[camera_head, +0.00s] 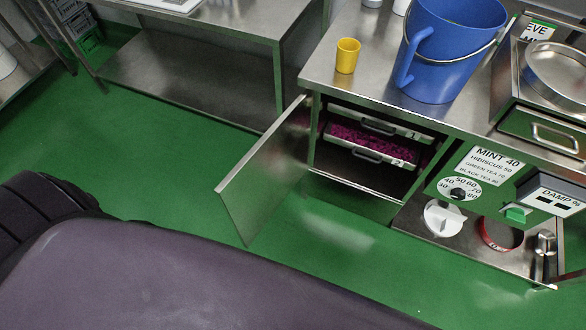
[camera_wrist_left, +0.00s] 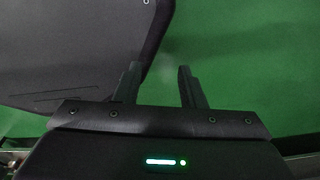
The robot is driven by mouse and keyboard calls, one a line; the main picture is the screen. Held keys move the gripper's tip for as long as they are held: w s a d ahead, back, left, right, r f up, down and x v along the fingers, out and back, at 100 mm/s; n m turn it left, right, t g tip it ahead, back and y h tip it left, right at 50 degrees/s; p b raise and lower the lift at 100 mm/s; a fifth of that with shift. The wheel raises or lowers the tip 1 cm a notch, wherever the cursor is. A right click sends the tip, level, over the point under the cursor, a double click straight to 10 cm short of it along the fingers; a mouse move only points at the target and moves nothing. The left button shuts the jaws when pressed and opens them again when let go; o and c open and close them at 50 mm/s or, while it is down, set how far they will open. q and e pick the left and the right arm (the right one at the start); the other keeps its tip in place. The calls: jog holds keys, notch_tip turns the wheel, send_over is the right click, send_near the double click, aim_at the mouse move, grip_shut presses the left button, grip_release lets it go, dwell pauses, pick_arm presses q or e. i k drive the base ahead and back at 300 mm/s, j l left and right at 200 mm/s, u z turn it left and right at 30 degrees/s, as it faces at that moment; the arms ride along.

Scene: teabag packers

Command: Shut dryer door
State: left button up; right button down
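The dryer door (camera_head: 266,172) is a flat steel panel standing open in the head view, swung out to the left of the dryer opening. Inside the dryer (camera_head: 353,185) are two trays: tray 1 (camera_head: 385,127) above and tray 2 (camera_head: 392,162) below, with dark pink material showing between them. My left gripper (camera_wrist_left: 158,72) shows in the left wrist view, its two fingers apart with nothing between them, over green floor. Neither gripper shows in the head view. My right gripper is not in view.
A blue bucket (camera_head: 440,62) and a yellow cup (camera_head: 347,55) stand on the counter (camera_head: 368,75) above the dryer. A control panel with a dial (camera_head: 458,193) is to its right. Green floor (camera_head: 190,170) in front of the door is clear. A steel table (camera_head: 230,25) stands behind.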

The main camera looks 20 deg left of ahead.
aim_at(251, 193)
jog(key=j+z, duration=0.45)
jog(key=j, duration=0.15)
jog(key=k+j+z, duration=0.15)
jog(key=j+z, duration=0.25)
jog(key=j, duration=0.2)
jog(key=k+j, duration=0.1)
jog(key=j, duration=0.35)
jog(key=k+j+z, duration=0.1)
jog(key=j, duration=0.35)
jog(key=k+j, duration=0.15)
jog(key=j, duration=0.3)
